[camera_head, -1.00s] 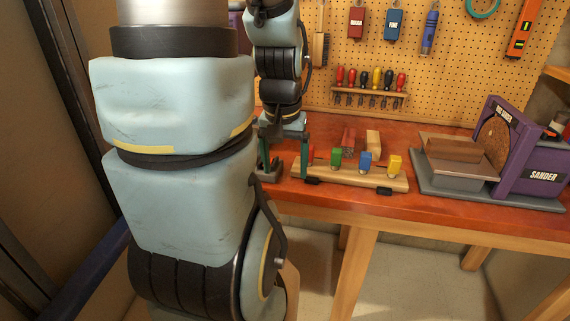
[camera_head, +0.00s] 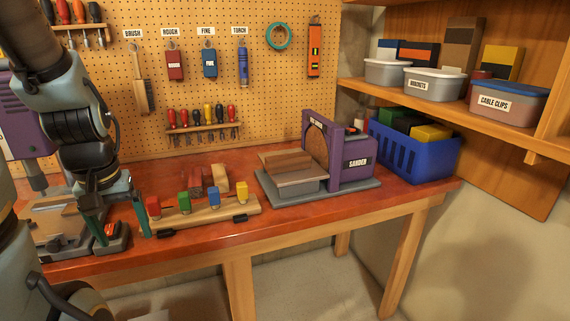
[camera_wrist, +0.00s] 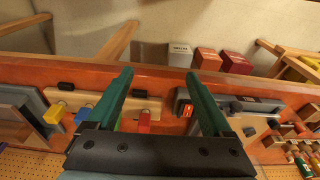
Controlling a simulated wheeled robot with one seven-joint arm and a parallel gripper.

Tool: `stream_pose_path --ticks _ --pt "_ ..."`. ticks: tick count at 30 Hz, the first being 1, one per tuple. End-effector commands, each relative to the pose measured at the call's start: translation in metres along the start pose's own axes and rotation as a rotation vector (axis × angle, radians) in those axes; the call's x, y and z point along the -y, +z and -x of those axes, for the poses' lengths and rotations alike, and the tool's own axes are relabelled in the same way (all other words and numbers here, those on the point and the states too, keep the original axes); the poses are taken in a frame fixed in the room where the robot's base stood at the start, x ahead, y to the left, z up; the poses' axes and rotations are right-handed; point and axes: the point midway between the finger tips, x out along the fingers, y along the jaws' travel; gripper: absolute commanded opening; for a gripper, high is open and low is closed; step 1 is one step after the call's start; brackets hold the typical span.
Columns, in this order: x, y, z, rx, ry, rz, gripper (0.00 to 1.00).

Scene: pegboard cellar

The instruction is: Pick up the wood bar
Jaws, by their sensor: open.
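Several pieces could be the wood bar, and I cannot tell which is meant. A brown wooden piece (camera_head: 288,160) lies on the sander's table. A pale wooden block (camera_head: 218,178) and reddish bars (camera_head: 195,180) lie behind a long pale wooden rail (camera_head: 205,217) with red, green, blue and yellow pieces on it. My gripper (camera_head: 118,228) is open and seems empty, pointing down at the rail's left end. The wrist view shows my gripper (camera_wrist: 158,76) with its green fingers apart. The rail (camera_wrist: 150,106) shows partly between them.
A dark grey tool (camera_head: 117,240) sits by my fingers. The purple sander (camera_head: 345,155) stands right of the rail, with a blue basket (camera_head: 415,150) beyond. A pegboard (camera_head: 190,90) with hung tools backs the bench (camera_head: 290,212). Bins (camera_head: 434,85) fill the right shelf.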

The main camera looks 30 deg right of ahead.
Motion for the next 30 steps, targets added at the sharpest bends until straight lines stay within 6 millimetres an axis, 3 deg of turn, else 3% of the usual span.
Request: stream_pose_path --ticks 13,17,20,23,30 --pt "0.0 0.0 0.0 0.0 0.0 0.0 0.85" --pt "-0.003 -0.008 0.0 0.0 0.002 0.018 0.9" --pt "-0.014 -0.035 0.001 0.006 0.007 0.092 0.9" --pt "-0.037 -0.078 0.003 0.021 0.014 0.228 0.9" --pt "-0.125 -0.183 0.011 0.07 0.008 0.641 0.9"
